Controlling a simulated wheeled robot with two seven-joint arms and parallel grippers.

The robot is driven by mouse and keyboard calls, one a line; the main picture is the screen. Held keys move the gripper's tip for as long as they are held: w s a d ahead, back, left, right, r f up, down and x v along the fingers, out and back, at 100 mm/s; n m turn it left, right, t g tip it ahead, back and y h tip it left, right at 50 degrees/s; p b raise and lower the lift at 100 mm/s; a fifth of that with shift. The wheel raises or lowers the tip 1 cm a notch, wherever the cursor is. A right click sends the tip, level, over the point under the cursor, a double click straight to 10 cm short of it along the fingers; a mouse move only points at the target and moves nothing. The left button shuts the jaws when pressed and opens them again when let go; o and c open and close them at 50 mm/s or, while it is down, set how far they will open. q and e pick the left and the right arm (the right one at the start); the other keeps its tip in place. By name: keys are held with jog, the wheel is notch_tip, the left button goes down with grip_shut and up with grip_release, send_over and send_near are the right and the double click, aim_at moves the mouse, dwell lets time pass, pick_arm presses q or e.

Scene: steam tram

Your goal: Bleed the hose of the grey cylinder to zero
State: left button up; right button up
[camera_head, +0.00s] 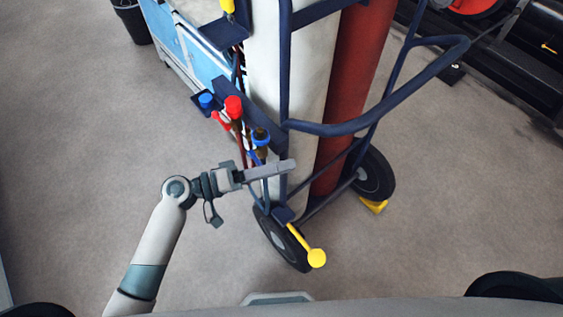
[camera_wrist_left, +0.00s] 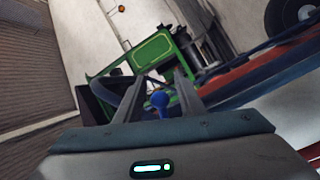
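The grey cylinder (camera_head: 262,75) stands upright in a dark blue trolley (camera_head: 340,127), left of a red cylinder (camera_head: 357,72). On the trolley's left side are a red knob (camera_head: 233,106), a blue knob (camera_head: 206,100) and a blue valve fitting (camera_head: 260,138). Thin hoses run close by; their ends are hard to make out. My left gripper (camera_head: 288,166) is just below the blue fitting, in front of the trolley. In the left wrist view its fingers (camera_wrist_left: 153,88) are apart, with a small blue knob (camera_wrist_left: 160,103) showing between them; contact cannot be told. My right gripper is out of view.
The trolley has black wheels (camera_head: 374,175), a yellow wheel chock (camera_head: 374,205) and a yellow-ended lever (camera_head: 316,258). A blue cabinet (camera_head: 172,42) and a dark bin (camera_head: 133,22) stand behind. The floor to the left is clear.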

pick_arm(q)
jog(key=shift+d, duration=0.2)
